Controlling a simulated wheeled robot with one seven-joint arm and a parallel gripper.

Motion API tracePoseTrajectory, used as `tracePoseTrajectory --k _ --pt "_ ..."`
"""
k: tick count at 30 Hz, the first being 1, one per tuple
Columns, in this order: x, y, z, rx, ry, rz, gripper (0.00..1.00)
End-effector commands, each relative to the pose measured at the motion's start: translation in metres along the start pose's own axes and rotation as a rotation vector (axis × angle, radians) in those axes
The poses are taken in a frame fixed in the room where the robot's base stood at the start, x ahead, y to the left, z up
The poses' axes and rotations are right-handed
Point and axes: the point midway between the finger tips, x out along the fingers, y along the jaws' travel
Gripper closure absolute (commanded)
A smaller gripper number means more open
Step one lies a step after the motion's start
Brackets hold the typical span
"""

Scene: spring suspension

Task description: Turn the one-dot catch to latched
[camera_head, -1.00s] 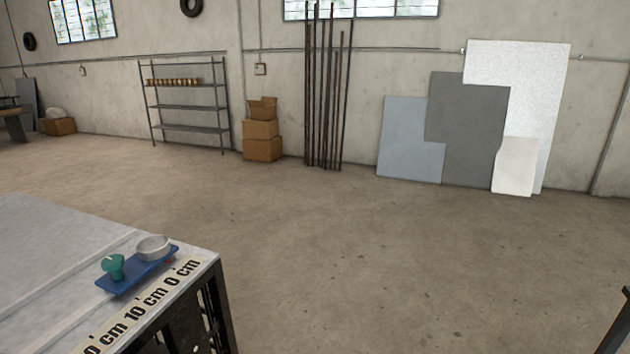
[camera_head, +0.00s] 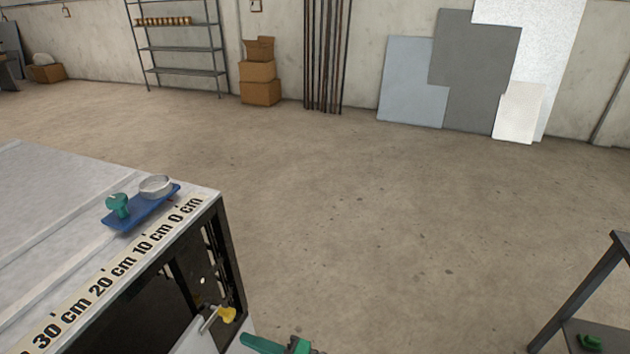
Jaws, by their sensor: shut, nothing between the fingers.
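I cannot make out which part is the one-dot catch. A yellow knob or handle (camera_head: 227,314) on a short pale rod shows at the open, dark-framed end of the bench. A small pale spot (camera_head: 202,281) shows above it; I cannot tell whether it is a dot mark. No latch position can be read.
The grey bench top (camera_head: 50,190) carries a blue tray (camera_head: 140,214) with a teal knob (camera_head: 118,204) and a round metal dish (camera_head: 155,187), beside a centimetre strip (camera_head: 120,268). A dark stand (camera_head: 585,290) with a green item (camera_head: 590,342) is at right. Open floor lies between.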

Motion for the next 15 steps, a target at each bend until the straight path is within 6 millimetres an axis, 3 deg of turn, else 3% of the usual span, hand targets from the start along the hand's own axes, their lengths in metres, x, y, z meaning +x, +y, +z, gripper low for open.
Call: tracePoseTrajectory --k 15 --pt "-0.0036 -0.0018 -0.002 0.0 0.002 -0.001 1.0"
